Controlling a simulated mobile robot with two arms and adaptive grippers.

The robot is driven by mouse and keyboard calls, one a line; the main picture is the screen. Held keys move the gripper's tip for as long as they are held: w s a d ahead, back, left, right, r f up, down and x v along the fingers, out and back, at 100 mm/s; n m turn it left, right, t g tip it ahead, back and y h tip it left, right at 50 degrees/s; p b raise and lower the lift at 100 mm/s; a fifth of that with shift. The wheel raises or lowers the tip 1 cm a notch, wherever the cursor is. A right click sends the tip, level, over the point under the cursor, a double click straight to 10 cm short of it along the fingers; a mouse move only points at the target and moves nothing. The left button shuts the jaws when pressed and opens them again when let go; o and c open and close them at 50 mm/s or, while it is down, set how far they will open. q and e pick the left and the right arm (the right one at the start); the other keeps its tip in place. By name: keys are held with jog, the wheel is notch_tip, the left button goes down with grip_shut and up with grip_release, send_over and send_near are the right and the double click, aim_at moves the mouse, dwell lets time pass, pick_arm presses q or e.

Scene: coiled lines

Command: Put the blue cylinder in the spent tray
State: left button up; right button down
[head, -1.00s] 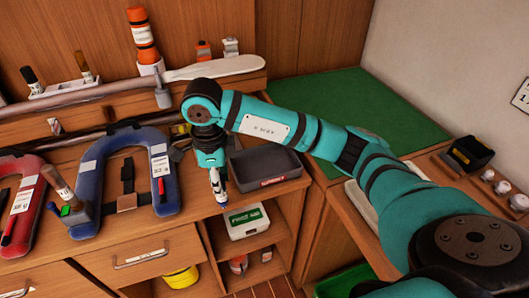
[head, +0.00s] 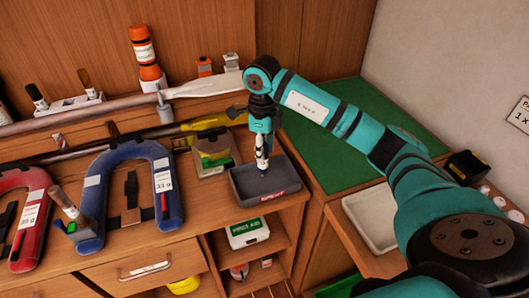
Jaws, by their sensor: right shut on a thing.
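My right gripper (head: 261,143) is shut on a slim white-and-blue cylinder (head: 262,166) and points down. The cylinder hangs upright over the dark grey tray (head: 249,200), which has a red label on its front wall and stands near the right end of the wooden bench. The cylinder's lower end shows against the inside of the tray; I cannot tell whether it touches the floor. No other thing is visible inside the tray. My left gripper is out of view.
A box with a clear front (head: 212,153) stands just left of the tray. Blue (head: 91,205) and red (head: 29,233) horseshoe-shaped lifejackets lie further left. Long poles lie behind. A green mat (head: 330,150) covers the surface to the right. A first-aid box (head: 247,232) sits on the shelf below.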

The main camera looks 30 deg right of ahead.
jog(key=shift+d, duration=0.3)
jog(key=shift+f, duration=0.2)
notch_tip(320, 180, down, 3)
jog(key=shift+p, duration=0.8)
jog(key=shift+f, duration=0.1)
jog(key=shift+f+b, duration=0.2)
jog(key=shift+b, duration=0.1)
jog(key=c, duration=1)
grip_release()
jog(key=shift+r, duration=0.1)
